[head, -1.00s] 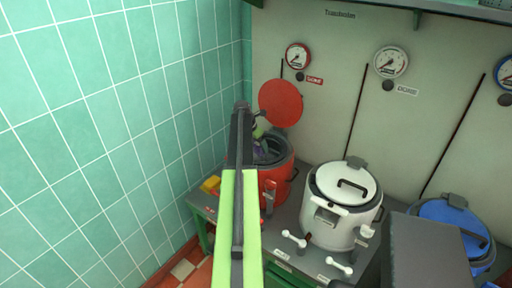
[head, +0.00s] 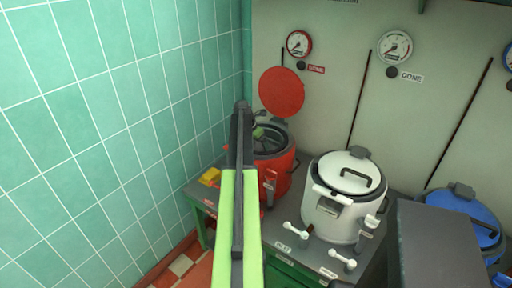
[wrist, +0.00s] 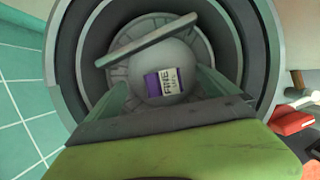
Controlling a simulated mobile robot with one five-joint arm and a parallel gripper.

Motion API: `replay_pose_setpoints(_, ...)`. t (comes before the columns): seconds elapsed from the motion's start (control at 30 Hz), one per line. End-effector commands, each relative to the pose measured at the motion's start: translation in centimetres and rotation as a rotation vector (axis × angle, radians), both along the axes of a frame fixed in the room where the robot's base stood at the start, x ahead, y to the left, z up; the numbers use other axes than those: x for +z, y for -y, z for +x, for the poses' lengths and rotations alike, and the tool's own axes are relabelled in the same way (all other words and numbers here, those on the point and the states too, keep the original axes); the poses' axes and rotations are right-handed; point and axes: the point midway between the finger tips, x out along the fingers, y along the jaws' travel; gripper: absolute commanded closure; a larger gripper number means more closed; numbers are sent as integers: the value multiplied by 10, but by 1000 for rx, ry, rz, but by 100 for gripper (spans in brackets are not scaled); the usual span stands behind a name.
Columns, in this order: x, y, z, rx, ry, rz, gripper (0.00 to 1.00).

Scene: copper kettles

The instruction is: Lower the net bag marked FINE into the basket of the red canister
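The red canister (head: 272,175) stands at the left end of the bench with its round red lid (head: 282,92) raised. In the wrist view, the pale rounded net bag (wrist: 175,57) with a purple and white FINE label (wrist: 163,82) sits inside the grey slotted basket (wrist: 116,76). A grey bar (wrist: 148,40) crosses above the basket. My gripper (wrist: 165,85) points down into the canister mouth. Its fingers are spread to either side of the bag, and the label shows between them. In the head view my arm hides part of the canister, and the bag is out of sight.
A white canister (head: 335,215) with its lid closed stands to the right, and a blue canister (head: 465,215) is beyond it. A tiled wall (head: 110,120) is close on the left. A yellow object (head: 210,177) lies left of the red canister.

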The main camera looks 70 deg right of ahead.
Motion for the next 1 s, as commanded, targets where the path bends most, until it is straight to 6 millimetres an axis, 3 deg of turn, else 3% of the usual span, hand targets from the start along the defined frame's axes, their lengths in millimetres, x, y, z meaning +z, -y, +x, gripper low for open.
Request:
replay_pose_setpoints(0.27,1,0,0,0,0,0,2)
replay_pose_setpoints(0.47,20,-6,3,1,0,0,2)
replay_pose_setpoints(1.0,136,-47,26,0,0,0,2)
